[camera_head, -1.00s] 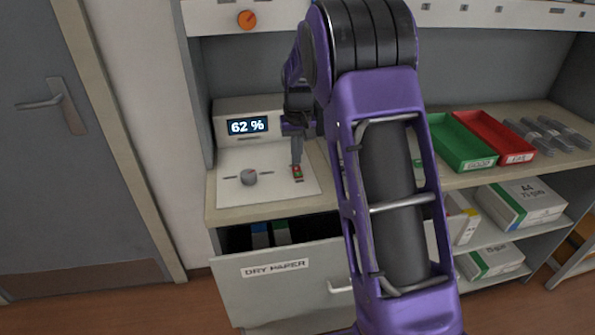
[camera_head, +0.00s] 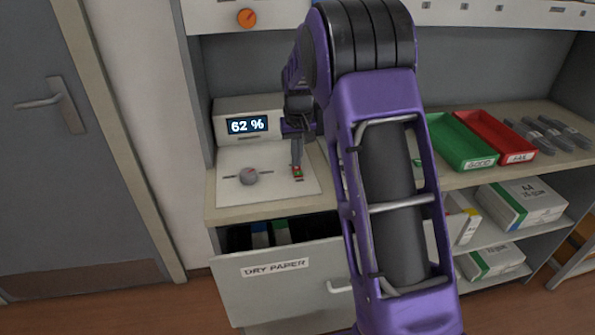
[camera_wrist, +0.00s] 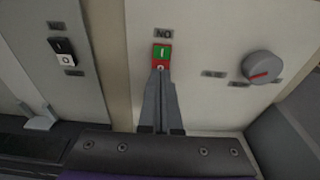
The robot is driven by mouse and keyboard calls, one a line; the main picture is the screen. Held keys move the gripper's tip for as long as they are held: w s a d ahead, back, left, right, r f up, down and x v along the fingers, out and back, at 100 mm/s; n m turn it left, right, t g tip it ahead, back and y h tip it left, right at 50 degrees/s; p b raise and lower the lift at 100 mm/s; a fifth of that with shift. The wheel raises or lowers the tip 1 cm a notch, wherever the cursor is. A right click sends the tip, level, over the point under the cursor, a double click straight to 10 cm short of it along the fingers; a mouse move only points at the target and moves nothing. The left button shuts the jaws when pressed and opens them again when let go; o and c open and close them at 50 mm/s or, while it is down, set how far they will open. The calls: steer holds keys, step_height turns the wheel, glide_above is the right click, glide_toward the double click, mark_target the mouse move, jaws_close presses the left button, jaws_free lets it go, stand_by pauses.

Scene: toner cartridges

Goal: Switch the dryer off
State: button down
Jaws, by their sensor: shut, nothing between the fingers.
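The dryer (camera_head: 222,112) is a pale unit at the left of the counter. Its display (camera_head: 247,125) reads 62 %. On its white panel (camera_head: 233,196) sit a grey knob (camera_head: 249,177) and a small red and green switch (camera_head: 298,177). In the wrist view the switch (camera_wrist: 162,52) has a green half marked I and a red half marked O. My gripper (camera_wrist: 160,72) is shut and empty, its tips at the red O end and partly covering it. I cannot tell if they touch. The knob (camera_wrist: 262,66) with a red mark is to the right.
A second, black and white switch (camera_wrist: 62,50) is at the left in the wrist view. Below the counter, a drawer labelled DRY PAPER (camera_head: 275,285) stands open. Green (camera_head: 462,150) and red (camera_head: 505,150) trays are at the right. An orange knob (camera_head: 246,18) is above.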

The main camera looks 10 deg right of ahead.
mark_target(296, 168)
steer(key=shift+f, duration=0.4)
steer(key=shift+r+p, duration=2.45)
steer(key=shift+r, duration=1.1)
